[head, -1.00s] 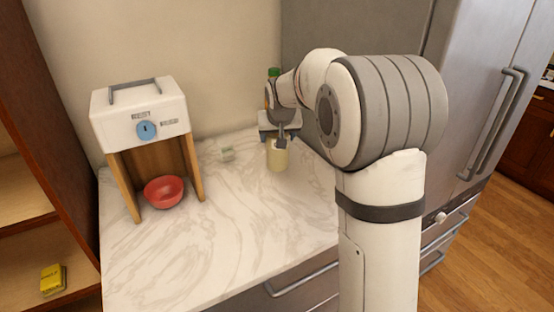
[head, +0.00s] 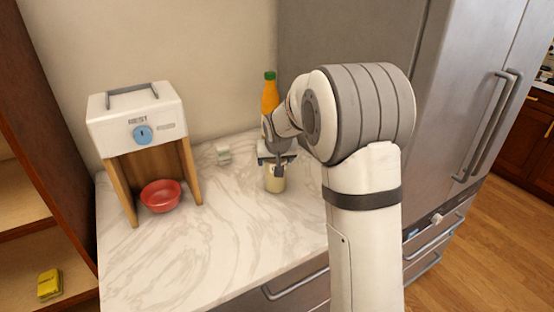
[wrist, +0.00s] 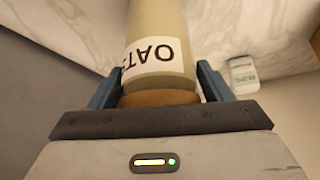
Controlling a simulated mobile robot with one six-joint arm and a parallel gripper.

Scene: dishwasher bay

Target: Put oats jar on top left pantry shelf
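The oats jar (head: 275,183) is a pale cream cylinder at the back right of the marble counter. In the wrist view its label reads "OATS" upside down on the jar (wrist: 158,55), with the brown lid nearest my gripper. My gripper (head: 275,168) is at the top of the jar in the head view. I cannot tell whether the jar's base touches the counter. The pantry shelf (head: 25,235) stands at the far left; its top is out of view.
A white dispenser (head: 140,120) with a red bowl (head: 160,196) under it stands on the counter's left. An orange bottle (head: 270,95) stands behind my gripper. A small white box (head: 223,155) is at the back. A yellow package (head: 50,284) lies on a lower shelf. The counter's front is clear.

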